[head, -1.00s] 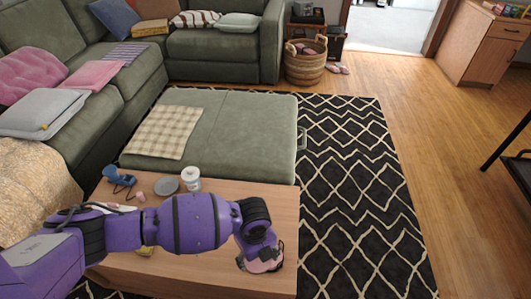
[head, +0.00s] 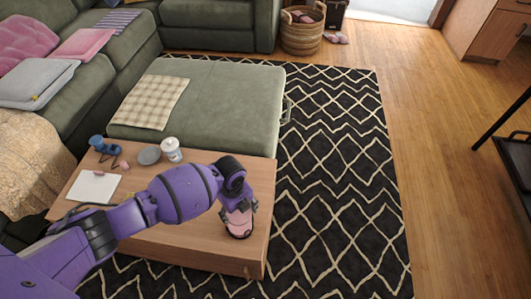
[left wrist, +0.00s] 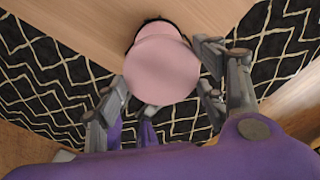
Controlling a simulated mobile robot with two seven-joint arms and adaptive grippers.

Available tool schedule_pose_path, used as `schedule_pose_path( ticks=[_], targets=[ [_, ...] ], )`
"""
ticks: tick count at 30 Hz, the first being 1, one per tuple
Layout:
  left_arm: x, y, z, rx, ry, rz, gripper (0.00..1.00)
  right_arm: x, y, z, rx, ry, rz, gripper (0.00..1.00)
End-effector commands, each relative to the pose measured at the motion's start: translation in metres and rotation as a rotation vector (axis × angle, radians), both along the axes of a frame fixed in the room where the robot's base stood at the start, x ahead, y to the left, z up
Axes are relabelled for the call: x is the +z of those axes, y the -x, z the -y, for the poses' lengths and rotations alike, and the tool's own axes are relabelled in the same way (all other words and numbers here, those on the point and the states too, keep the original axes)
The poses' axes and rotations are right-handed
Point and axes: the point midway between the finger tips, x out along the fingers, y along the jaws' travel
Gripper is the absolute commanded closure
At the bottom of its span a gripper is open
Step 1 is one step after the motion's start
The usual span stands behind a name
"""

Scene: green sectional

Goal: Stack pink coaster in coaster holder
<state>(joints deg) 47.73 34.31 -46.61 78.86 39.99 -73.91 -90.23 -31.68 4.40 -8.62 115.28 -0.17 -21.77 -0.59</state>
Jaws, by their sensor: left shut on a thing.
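My left gripper (head: 238,208) is over the right end of the wooden coffee table (head: 180,248), pointing down. It is shut on the pink coaster (left wrist: 162,70), a round disc that shows between its fingers in the left wrist view. Just beyond the coaster is another pink surface with a dark rim (left wrist: 157,21), apparently the coaster holder, largely hidden by the coaster. In the head view this pink and dark stack (head: 239,224) sits under the fingers near the table's right edge. I cannot tell whether coaster and holder touch. My right gripper is not in view.
On the table's left part are a white sheet (head: 94,187), a blue object (head: 98,143), a grey disc (head: 149,155) and a white jar (head: 172,150). A green ottoman (head: 215,105) stands behind. Patterned rug (head: 335,170) lies to the right.

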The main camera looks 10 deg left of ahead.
Motion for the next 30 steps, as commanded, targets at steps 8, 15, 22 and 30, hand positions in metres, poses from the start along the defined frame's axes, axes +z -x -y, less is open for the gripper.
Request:
schedule_pose_path(
  ticks=[8, 15, 22, 30],
  targets=[
    [-0.006, 0.001, -0.004, -0.046, 0.000, -0.002, 0.63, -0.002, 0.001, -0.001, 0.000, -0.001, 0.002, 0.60],
    [-0.021, 0.002, -0.004, -0.046, 0.001, -0.004, 0.63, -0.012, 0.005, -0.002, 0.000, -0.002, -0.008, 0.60],
    [-0.040, 0.002, -0.004, -0.045, 0.001, -0.003, 0.63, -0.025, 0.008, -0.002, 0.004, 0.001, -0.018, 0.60],
    [-0.060, 0.001, -0.004, -0.045, 0.001, -0.001, 0.63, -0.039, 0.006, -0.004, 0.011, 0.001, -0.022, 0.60]
  ],
)
